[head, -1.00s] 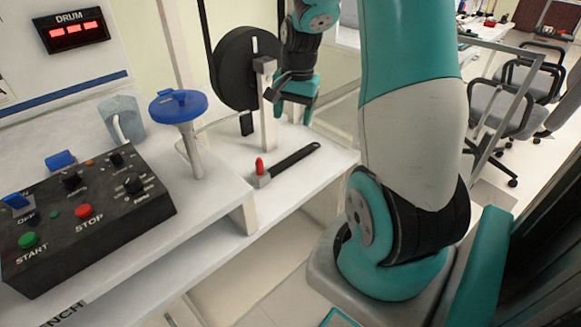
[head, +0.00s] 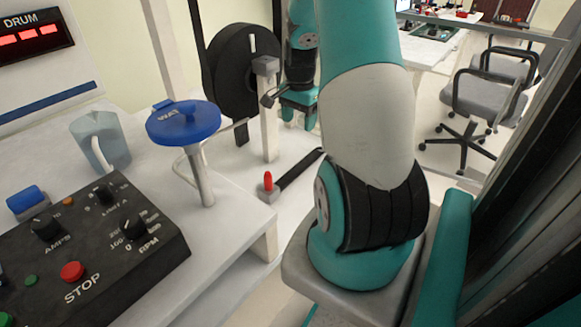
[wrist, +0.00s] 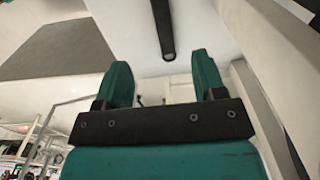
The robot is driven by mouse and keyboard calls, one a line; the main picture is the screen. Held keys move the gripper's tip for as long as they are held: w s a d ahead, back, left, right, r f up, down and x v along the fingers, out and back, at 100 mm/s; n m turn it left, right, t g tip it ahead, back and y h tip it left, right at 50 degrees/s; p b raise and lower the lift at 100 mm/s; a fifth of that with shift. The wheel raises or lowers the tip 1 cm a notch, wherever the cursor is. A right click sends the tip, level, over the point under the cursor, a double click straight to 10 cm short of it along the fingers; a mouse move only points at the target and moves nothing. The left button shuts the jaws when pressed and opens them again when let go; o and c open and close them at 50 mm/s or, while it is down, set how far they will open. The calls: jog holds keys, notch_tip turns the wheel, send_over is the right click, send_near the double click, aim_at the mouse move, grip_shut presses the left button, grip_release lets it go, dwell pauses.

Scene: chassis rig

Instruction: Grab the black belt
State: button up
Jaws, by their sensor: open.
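A black drum (head: 232,70) stands upright at the back of the white bench, with dark strands rising beside it. I cannot clearly tell a belt apart from the drum. A flat black strip (head: 300,169) with a red-tipped block at its near end lies on the bench top. A dark bar with a rounded end (wrist: 163,30) shows beyond the fingers in the wrist view and looks like this strip. My gripper (head: 301,115) is open and empty, right of the drum and post, above the strip's far end. Its teal fingers also show in the wrist view (wrist: 160,80).
A pale post (head: 268,115) stands in front of the drum. The bench around the black strip is mostly clear. Chairs (head: 495,95) stand on the right.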

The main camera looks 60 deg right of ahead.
jog(key=b, duration=0.2)
send_over(298, 167)
jog(key=f, duration=1)
jog(key=shift+a+f, duration=0.25)
jog(key=shift+f, duration=0.05)
jog(key=shift+d+f+b, duration=0.2)
jog(key=shift+f+b, duration=0.15)
jog(key=shift+f, duration=2.6)
jog(key=c, duration=1.1)
